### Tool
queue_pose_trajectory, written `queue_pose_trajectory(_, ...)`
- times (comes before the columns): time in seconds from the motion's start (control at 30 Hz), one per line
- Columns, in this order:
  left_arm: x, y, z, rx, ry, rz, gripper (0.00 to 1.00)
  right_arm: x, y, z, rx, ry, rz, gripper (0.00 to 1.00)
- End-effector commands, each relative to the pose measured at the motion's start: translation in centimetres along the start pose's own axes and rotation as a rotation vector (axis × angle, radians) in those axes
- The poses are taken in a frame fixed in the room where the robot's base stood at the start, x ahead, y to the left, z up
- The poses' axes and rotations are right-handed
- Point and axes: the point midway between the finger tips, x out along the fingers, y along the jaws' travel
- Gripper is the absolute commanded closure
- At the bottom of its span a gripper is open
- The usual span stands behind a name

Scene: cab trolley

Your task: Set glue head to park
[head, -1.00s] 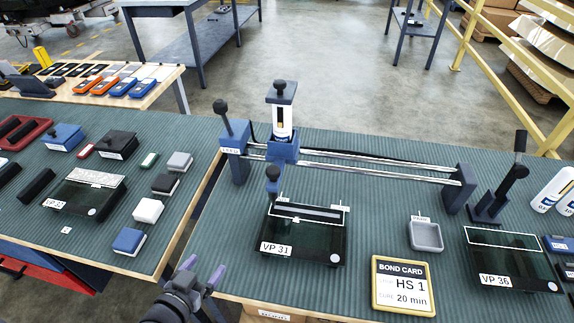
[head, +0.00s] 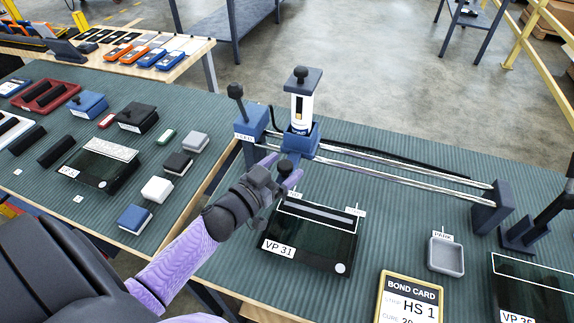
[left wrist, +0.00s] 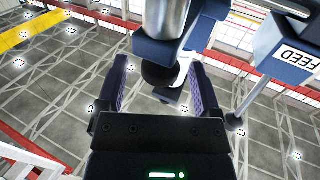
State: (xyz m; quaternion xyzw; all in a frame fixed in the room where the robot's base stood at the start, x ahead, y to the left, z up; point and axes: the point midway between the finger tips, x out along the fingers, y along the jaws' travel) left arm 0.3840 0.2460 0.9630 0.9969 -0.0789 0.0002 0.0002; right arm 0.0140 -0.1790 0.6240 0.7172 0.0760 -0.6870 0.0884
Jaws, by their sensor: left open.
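The glue head, a blue carriage with a white cartridge (head: 301,110) and a dark cap, sits near the left end of twin rails (head: 400,173). A dark round knob (head: 286,167) hangs low on its front. My left gripper (head: 281,171), with purple fingers, is open at this knob. In the left wrist view the knob (left wrist: 158,75) lies between the open fingers (left wrist: 158,63), with gaps showing, under the blue carriage (left wrist: 165,48). A small grey tray (head: 446,257) with a tag that seems to read PARK stands right. My right gripper is not in view.
A blue end block (head: 252,120) with a black lever stands left of the head; a FEED block (left wrist: 290,48) shows in the wrist view. The VP 31 plate (head: 310,240) lies just below. A bond card (head: 408,300) is at the front.

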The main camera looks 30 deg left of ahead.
Motion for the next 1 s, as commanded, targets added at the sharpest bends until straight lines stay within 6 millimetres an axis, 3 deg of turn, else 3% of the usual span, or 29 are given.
queue_pose_trajectory(0.13, 1.11, -0.05, 0.00, 0.001, 0.000, -0.001, 0.16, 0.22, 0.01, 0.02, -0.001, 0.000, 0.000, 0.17)
queue_pose_trajectory(0.4, 1.25, -0.03, 0.00, 0.000, -0.001, -0.001, 0.18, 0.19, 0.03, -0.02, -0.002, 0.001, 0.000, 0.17)
queue_pose_trajectory(0.8, 1.22, -0.03, 0.00, 0.000, -0.001, -0.001, 1.00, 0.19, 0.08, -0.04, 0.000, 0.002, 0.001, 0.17)
queue_pose_trajectory(1.0, 1.22, -0.03, 0.01, 0.000, -0.001, -0.001, 1.00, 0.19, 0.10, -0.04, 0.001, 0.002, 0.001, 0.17)
